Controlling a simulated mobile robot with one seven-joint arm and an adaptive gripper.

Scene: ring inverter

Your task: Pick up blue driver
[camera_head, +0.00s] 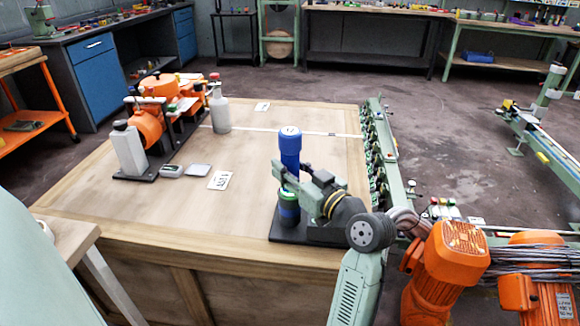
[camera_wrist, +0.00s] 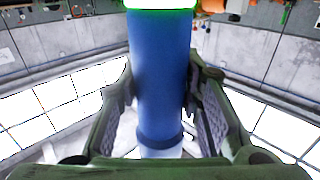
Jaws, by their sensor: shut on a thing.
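The blue driver (camera_head: 290,142) is an upright blue cylinder with a wider cap, near the right side of the wooden workbench. My gripper (camera_head: 287,180) is shut around its body from the right. Below the gripper is a dark cylinder with blue and green bands (camera_head: 289,209), above a black base plate. I cannot tell whether the driver is seated there or raised. In the wrist view the blue driver (camera_wrist: 160,75) runs between the two fingers of my gripper (camera_wrist: 158,105), with a bright green rim at the top of the picture.
The wooden workbench (camera_head: 140,210) has free room at its middle and front left. Orange machines (camera_head: 150,122), a white bottle (camera_head: 128,150) and a grey bottle (camera_head: 219,112) stand at its back left. A green rail (camera_head: 378,150) lines its right edge. Small cards lie mid-bench.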

